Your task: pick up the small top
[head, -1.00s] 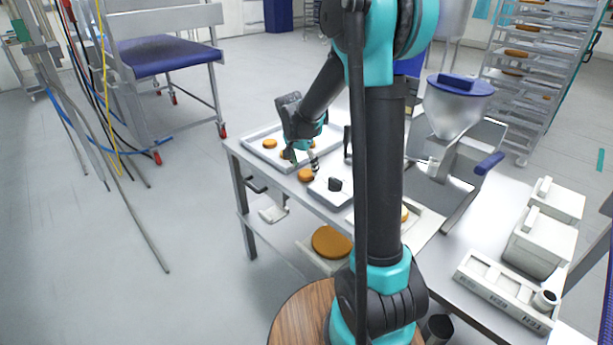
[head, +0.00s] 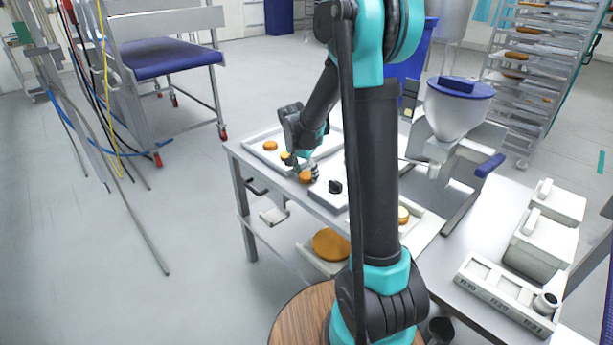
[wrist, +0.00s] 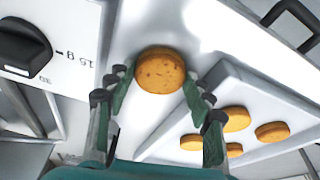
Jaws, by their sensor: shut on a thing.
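The small top looks to be the golden-brown round (wrist: 160,70) between my gripper's fingers in the wrist view. My gripper (wrist: 158,88) is shut on it, one finger at each side. In the head view the round (head: 305,177) shows just below my gripper (head: 303,170), at the near side of the table. Whether its underside touches the surface, I cannot tell.
A pale tray (wrist: 272,150) with several similar rounds lies to the right in the wrist view. A white unit with a black knob (head: 335,186) stands beside my gripper. A hopper (head: 455,110) stands further right. A larger round (head: 331,243) lies on the lower shelf.

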